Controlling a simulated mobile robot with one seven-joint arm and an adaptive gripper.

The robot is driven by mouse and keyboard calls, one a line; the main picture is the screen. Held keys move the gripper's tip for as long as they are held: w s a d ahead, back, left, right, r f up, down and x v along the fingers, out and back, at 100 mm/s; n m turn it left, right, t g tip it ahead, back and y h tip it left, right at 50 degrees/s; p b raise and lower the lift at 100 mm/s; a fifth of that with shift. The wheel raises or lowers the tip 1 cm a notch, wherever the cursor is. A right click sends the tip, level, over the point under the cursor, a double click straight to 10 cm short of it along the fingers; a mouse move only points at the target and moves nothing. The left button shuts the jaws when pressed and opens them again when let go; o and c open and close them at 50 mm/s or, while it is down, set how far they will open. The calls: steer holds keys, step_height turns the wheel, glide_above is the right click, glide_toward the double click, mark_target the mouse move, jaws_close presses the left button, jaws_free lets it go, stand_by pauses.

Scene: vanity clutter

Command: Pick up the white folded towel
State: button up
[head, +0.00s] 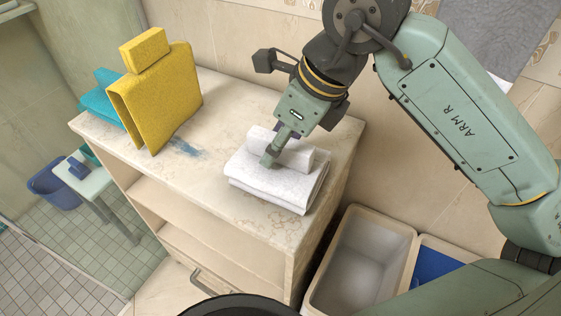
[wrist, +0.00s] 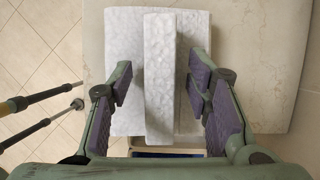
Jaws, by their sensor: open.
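The white folded towel (head: 275,181) lies on the right part of the vanity top, with a narrow raised fold or roll along its top. My gripper (head: 272,158) is low over it, and its near finger hides part of the raised part. In the wrist view, the towel (wrist: 124,35) lies below my gripper (wrist: 158,88). The fingers are open, one on each side of the raised part (wrist: 159,70), with a gap visible on both sides. I cannot tell whether the fingertips touch the lower layer.
A yellow folded towel (head: 160,90) stands at the back left of the vanity top (head: 215,130), with a teal one (head: 105,92) behind it. Open bins (head: 362,260) stand on the floor at right. A stool (head: 85,180) and blue bucket (head: 52,184) are at far left.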

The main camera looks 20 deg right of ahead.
steer(key=shift+f+b, duration=0.25)
steer(key=shift+b, duration=0.3)
jaws_close()
stand_by(0.7)
